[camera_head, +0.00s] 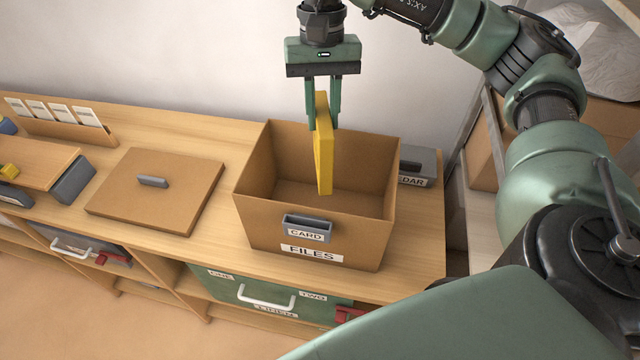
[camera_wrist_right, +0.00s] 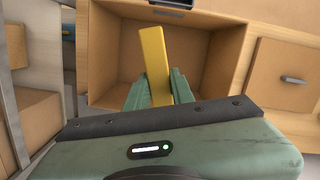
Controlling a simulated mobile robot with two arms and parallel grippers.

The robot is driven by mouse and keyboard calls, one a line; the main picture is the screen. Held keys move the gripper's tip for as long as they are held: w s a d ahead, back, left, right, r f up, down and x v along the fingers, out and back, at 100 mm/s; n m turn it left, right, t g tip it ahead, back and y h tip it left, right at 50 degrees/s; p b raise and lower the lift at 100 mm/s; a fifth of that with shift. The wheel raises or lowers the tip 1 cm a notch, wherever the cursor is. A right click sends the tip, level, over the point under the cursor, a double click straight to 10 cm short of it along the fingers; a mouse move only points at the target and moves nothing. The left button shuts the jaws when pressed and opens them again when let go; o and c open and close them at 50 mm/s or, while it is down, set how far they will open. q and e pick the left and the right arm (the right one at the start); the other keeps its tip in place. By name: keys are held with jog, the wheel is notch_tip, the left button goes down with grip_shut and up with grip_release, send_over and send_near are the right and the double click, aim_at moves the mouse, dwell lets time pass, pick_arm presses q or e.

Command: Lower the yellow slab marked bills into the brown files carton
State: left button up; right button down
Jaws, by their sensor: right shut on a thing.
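The yellow slab (camera_head: 323,150) hangs upright in my right gripper (camera_head: 323,115), whose fingers are shut on its upper end. Its lower part is in front of the open carton's inside, over the opening; I cannot tell exactly how deep it reaches. No marking on the slab is readable. The brown carton (camera_head: 260,215) labelled FILES stands open on the wooden counter, with a grey holder marked CARD on its front. In the right wrist view the slab (camera_wrist_right: 154,60) extends from the fingers (camera_wrist_right: 160,92) over the carton (camera_wrist_right: 105,60). My left gripper is not in view.
A flat brown lid (camera_head: 180,205) with a grey handle lies left of the carton. A grey box (camera_head: 418,165) with a partly hidden label stands close behind its right side. Below the counter is a green drawer (camera_head: 230,287) with a white handle. Shelving stands at right.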

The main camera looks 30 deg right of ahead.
jog(key=shift+f+b, duration=5.85)
jog(key=shift+f, duration=1.15)
jog(key=shift+f+b, duration=2)
jog(key=shift+f, duration=0.3)
jog(key=c, duration=1.1)
grip_release()
jog(key=shift+r, duration=0.1)
